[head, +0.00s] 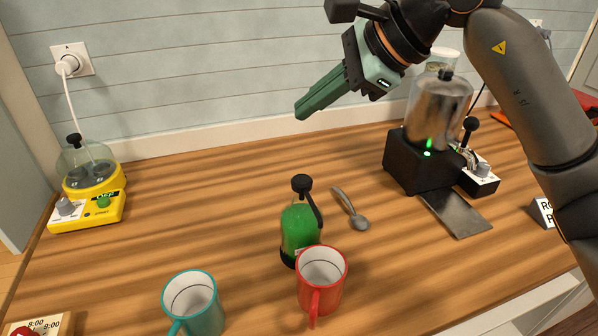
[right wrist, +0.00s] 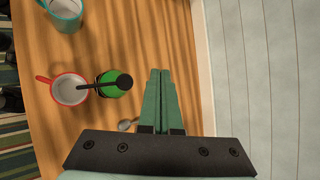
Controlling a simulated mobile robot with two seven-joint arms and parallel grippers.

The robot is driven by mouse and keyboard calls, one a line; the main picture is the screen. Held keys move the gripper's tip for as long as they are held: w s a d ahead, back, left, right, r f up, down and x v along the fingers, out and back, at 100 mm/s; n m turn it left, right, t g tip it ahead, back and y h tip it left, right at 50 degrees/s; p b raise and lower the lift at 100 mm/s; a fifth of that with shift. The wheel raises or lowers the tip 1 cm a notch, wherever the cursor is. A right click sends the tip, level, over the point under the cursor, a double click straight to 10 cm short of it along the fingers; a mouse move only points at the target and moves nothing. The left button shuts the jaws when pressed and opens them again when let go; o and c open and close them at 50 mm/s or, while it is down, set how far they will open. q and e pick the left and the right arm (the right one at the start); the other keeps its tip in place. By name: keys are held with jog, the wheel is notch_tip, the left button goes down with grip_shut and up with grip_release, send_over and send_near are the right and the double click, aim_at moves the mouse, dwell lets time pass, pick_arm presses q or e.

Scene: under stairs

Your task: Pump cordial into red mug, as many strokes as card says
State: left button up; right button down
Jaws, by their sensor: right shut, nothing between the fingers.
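The green cordial bottle (head: 300,228) with a black pump head (head: 302,185) stands upright on the wooden counter. The red mug (head: 321,281) stands just in front of it, and the pump's spout points toward the mug. The wrist view shows the spout reaching over the red mug (right wrist: 69,90) from the bottle (right wrist: 112,86). Its inside looks pale and empty. My right gripper (head: 300,110) is shut and empty, raised above the bottle toward the wall. In the wrist view its fingers (right wrist: 158,75) are together. My left gripper is not in view. I cannot identify a card giving a stroke count.
A teal mug (head: 193,304) stands at front left, and a spoon (head: 351,210) lies right of the bottle. A yellow machine (head: 88,190) is at the left. A black-based machine (head: 426,160) is at the right, near a partly hidden sign (head: 545,212). The left-middle counter is clear.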

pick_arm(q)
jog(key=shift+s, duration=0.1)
pick_arm(e)
jog(key=b, duration=0.4)
send_over(309, 181)
notch_tip(309, 181, down, 4)
jog(key=shift+f, duration=0.25)
notch_tip(309, 181, down, 3)
jog(key=shift+f+b, duration=0.1)
jog(key=shift+b, duration=0.95)
jog(key=shift+f, duration=0.25)
jog(key=shift+f+b, duration=0.35)
jog(key=shift+b, duration=0.1)
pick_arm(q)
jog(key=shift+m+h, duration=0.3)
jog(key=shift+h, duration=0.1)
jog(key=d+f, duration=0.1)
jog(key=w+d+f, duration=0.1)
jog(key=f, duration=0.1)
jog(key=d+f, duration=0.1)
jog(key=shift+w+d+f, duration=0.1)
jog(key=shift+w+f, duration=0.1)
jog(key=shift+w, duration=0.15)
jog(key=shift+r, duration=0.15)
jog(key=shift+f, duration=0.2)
